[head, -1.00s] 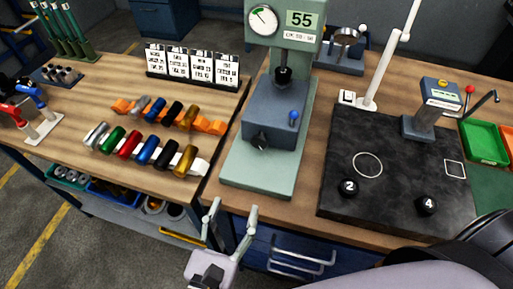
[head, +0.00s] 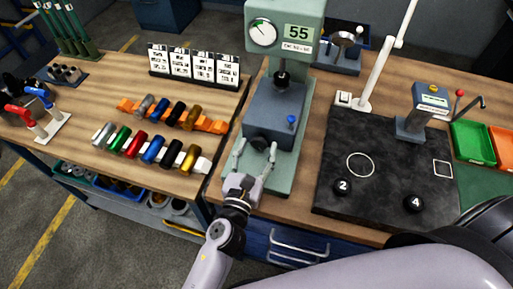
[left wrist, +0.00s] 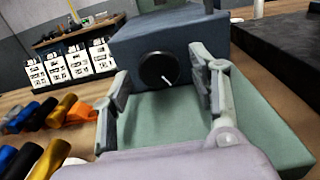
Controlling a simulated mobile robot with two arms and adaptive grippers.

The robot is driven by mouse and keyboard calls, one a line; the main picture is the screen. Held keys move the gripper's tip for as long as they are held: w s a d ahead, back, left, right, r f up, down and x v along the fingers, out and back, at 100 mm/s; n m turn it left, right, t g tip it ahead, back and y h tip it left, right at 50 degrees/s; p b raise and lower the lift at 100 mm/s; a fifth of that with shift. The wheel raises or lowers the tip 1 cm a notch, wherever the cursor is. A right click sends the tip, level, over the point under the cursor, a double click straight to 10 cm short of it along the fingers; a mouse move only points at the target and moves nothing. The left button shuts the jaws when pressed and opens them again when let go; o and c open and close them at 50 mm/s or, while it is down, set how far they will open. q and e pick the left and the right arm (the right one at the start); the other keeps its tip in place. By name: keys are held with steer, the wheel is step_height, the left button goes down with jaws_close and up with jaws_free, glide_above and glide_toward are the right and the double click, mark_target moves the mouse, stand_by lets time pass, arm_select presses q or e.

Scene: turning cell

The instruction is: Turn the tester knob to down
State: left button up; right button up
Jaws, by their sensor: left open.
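The hardness tester (head: 275,105) is a green machine with a blue-grey block on a pale green base. Its tester knob (left wrist: 158,69) is a round black dial on the block's front face, with a white pointer line slanting down and to the right in the left wrist view. In the head view the knob (head: 260,143) shows small between my fingers. My left gripper (head: 256,150) is open, fingers on either side of the knob and apart from it. In the left wrist view the open left gripper (left wrist: 160,82) frames the knob, with nothing between the fingers. My right gripper is not in view.
A blue-tipped lever (head: 291,120) stands on the block's right. A rack of colored cylinders (head: 150,148) and white cards (head: 195,66) lie to the left. A black slab (head: 385,170) with two black numbered balls lies to the right. The pale green base (left wrist: 165,120) is bare before the knob.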

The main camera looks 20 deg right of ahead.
arm_select(q)
steer(key=c, duration=1.1)
